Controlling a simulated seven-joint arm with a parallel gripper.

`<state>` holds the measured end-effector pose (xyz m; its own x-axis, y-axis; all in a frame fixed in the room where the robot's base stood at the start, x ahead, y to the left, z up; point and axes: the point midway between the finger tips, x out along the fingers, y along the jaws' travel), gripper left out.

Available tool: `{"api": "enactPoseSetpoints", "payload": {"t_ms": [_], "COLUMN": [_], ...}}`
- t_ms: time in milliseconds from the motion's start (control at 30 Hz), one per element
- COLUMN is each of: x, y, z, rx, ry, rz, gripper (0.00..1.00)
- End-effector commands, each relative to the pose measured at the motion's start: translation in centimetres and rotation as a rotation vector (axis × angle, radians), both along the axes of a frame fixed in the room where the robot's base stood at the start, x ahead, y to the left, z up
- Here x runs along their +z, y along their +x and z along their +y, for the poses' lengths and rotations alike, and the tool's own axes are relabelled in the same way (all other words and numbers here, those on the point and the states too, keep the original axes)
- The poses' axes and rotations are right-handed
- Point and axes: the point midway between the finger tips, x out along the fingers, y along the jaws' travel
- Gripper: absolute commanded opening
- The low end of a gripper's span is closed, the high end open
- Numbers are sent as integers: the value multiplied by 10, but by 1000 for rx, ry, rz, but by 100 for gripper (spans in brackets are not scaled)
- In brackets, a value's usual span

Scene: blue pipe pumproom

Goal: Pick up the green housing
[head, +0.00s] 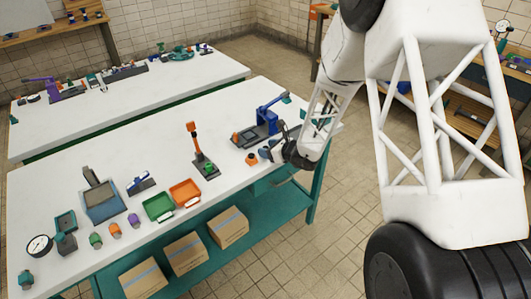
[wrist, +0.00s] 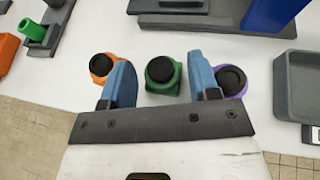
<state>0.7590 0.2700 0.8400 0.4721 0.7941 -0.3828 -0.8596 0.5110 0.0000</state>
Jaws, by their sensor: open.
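An orange housing (wrist: 103,66) stands just left of the left finger, and a purple one (wrist: 249,82) shows behind the right finger. In the head view my gripper (head: 280,149) is low at the table's right part, hiding the green housing; the orange one (head: 252,159) shows beside it.
A blue press on a dark base (head: 262,125) stands behind my gripper. A fixture with an orange-topped post (head: 195,145) is to the left. A grey tray (wrist: 282,82) lies right of the purple housing. Green (head: 158,206) and orange bins (head: 185,193) sit near the front edge.

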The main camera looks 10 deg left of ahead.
Motion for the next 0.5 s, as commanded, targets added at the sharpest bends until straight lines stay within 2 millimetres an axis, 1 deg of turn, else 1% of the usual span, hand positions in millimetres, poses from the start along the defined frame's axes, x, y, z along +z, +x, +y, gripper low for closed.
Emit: {"api": "enactPoseSetpoints", "payload": {"t_ms": [333,367,500], "x": [0,0,0], "y": [0,0,0], "z": [0,0,0], "rx": [0,0,0], "ry": [0,0,0], "rz": [0,0,0], "gripper": [56,53,31]}}
